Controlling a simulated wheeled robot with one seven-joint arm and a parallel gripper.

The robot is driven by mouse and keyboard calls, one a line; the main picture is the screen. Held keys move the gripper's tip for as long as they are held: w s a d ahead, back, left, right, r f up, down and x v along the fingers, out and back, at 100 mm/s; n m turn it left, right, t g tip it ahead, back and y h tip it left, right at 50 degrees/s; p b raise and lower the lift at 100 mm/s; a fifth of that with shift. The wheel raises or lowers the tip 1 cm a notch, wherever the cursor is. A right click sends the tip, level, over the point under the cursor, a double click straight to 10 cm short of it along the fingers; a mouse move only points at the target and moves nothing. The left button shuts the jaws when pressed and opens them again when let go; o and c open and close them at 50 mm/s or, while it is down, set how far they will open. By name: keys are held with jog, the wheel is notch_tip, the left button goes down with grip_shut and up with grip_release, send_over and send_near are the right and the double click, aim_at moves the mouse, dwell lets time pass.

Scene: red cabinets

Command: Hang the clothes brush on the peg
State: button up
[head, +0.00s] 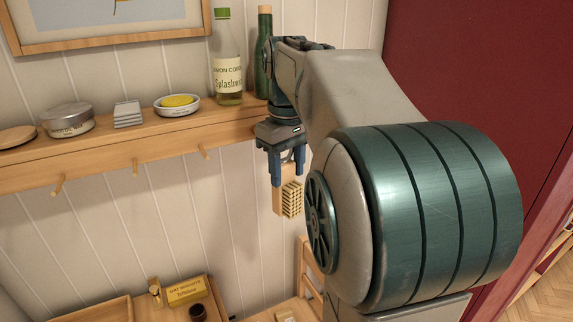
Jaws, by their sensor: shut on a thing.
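The clothes brush (291,199) is a light wooden block with pale bristles, hanging below my gripper (287,180). My gripper points down with its blue fingers shut on the upper part of the brush. Three wooden pegs stick out from the rail under the shelf: a left peg (58,186), a middle peg (135,167) and a right peg (204,151). All three visible pegs are bare. The brush is to the right of the right peg and lower than it. My arm hides the rail further right, and I cannot tell how far the brush is from the wall.
The wooden shelf (150,134) holds a tin (68,119), a soap dish (177,105), a clear bottle (228,60) and a green bottle (264,50). Below stand a yellow box (186,290) and a dark cup (198,312). The wall below the pegs is clear.

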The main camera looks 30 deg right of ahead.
jog(key=w+f+p, duration=0.1)
jog(key=w+p, duration=0.2)
jog(key=w, duration=0.6)
jog(key=shift+w+f, duration=0.15)
jog(key=shift+w, duration=0.05)
dwell(0.6)
dwell(0.6)
jog(key=o, duration=1.4)
notch_tip(320, 180, up, 14)
jog(key=shift+f+p, duration=0.15)
jog(key=shift+p, duration=0.3)
jog(key=s+a+f+m+t+b, duration=0.1)
jog(key=s+a+f, duration=0.4)
jog(key=s+f, duration=0.6)
jog(key=s+a+f+m+t+b, duration=0.1)
jog(key=s+a+f, duration=0.4)
jog(key=s+f, duration=0.6)
notch_tip(320, 180, down, 3)
jog(key=shift+s+a+r+m+t+b, duration=0.15)
jog(key=shift+s+a+m+t+b, duration=0.25)
jog(key=shift+t, duration=0.5)
